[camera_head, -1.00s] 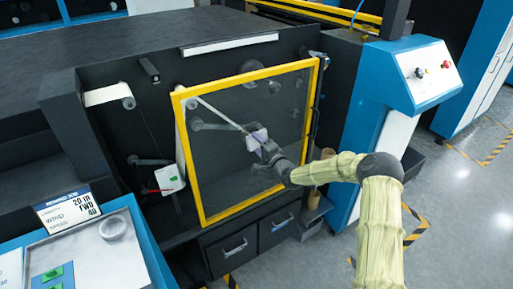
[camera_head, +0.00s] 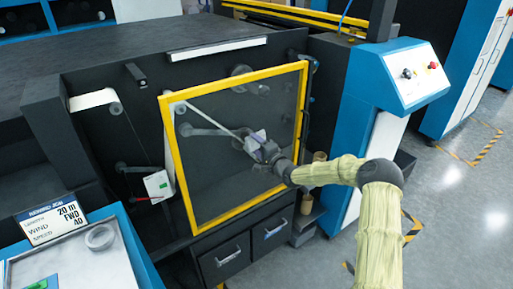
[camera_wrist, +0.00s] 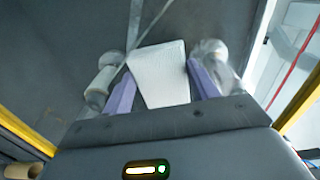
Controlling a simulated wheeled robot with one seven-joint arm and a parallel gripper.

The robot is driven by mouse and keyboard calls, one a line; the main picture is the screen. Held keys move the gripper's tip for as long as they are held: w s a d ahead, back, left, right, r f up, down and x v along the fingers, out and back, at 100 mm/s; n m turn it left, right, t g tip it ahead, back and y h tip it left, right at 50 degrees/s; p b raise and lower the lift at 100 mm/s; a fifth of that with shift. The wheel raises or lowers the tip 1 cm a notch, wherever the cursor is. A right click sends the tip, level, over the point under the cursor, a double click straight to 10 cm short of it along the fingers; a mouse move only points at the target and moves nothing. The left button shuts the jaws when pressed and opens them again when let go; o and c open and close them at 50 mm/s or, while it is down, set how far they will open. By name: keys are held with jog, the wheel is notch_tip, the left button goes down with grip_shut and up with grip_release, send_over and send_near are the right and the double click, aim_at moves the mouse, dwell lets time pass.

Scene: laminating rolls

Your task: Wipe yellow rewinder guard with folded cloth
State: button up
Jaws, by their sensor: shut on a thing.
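The yellow-framed guard (camera_head: 168,150) is a clear panel on the front of the dark machine, and it looks closed. My gripper (camera_head: 257,139) is in front of the middle of the panel. It is shut on the folded cloth (camera_wrist: 160,75), a white pad between the purple fingers in the wrist view. The cloth faces the panel; I cannot tell whether it touches it. The yellow frame also shows at the left edge of the wrist view (camera_wrist: 25,132). Rollers behind the panel are visible through it.
A blue control console (camera_head: 400,75) stands right of the guard. Drawers (camera_head: 226,256) are below it. A display sign (camera_head: 52,220) and blue-edged table (camera_head: 75,262) are at lower left. A white box (camera_head: 158,185) hangs left of the guard. Open floor lies at right.

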aim_at(234, 143)
jog(key=shift+w+a+r+p, duration=0.1)
jog(key=shift+r+p, duration=0.25)
jog(key=shift+r, duration=0.8)
jog(key=shift+a, duration=0.1)
jog(key=shift+s+a+f, duration=0.1)
jog(key=shift+s+a, duration=1.05)
jog(key=shift+a, duration=0.3)
jog(key=shift+a, duration=0.1)
jog(key=shift+s+a, duration=0.15)
jog(key=shift+a, duration=0.05)
jog(key=shift+s+a+b, duration=0.2)
jog(key=shift+s+a, duration=0.2)
jog(key=shift+a, duration=0.25)
jog(key=shift+s+a+b, duration=0.15)
jog(key=shift+s+a, duration=0.25)
jog(key=shift+a, duration=0.25)
